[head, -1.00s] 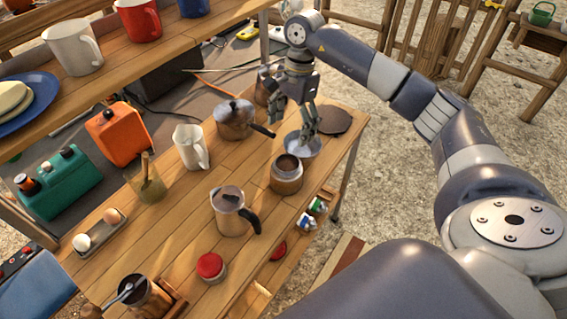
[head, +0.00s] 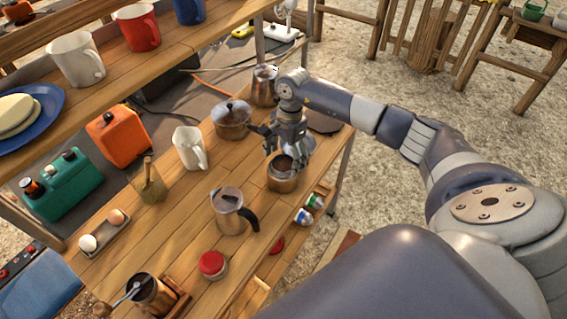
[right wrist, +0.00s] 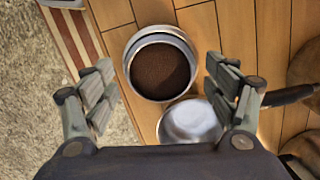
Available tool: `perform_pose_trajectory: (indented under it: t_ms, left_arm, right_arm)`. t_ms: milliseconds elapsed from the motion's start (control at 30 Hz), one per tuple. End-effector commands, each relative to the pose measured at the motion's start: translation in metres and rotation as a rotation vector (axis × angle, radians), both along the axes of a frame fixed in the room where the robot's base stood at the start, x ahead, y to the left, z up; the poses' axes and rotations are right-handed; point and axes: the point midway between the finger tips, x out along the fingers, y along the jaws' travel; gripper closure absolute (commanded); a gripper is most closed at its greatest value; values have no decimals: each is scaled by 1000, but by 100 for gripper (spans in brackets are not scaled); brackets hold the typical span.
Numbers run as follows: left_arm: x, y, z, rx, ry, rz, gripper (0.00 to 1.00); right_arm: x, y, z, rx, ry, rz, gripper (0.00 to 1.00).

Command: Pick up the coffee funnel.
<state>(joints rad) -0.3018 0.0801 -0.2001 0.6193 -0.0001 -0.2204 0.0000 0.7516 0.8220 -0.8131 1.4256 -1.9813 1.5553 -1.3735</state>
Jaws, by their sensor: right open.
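The coffee funnel (head: 281,163) appears as a round metal rim filled with dark brown grounds, on top of a metal pot base (head: 283,183) near the table's right edge. In the right wrist view the coffee funnel (right wrist: 160,72) is round and level; I cannot tell where its rim ends and the base begins. My right gripper (head: 285,155) is open and empty, pointing down above it. In the wrist view the right gripper's (right wrist: 161,80) fingers stand apart on either side of the funnel, with no contact visible. My left gripper is not in view.
A shiny metal bowl (right wrist: 190,121) stands close beside the pot base. The pot top with dark handle (head: 230,212), a lidded pan (head: 232,124), a white pitcher (head: 188,148) and a red-lidded jar (head: 212,264) share the wooden table. Bare planks lie between them.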

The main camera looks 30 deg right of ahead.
Motion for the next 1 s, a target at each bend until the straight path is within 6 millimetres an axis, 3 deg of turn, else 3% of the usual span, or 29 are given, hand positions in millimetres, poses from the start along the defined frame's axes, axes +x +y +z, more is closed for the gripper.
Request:
perform_pose_trajectory:
  t_ms: [133, 333, 733, 1000]
  left_arm:
    - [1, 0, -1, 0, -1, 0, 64]
    - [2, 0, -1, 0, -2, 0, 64]
    - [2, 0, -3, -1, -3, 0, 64]
    - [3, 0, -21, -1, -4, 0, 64]
  right_arm:
    - [0, 0, 0, 0, 0, 1, 21]
    - [0, 0, 0, 1, 0, 1, 66]
    - [1, 0, 5, 2, -3, 2, 67]
    - [1, 0, 52, 0, -6, 1, 67]
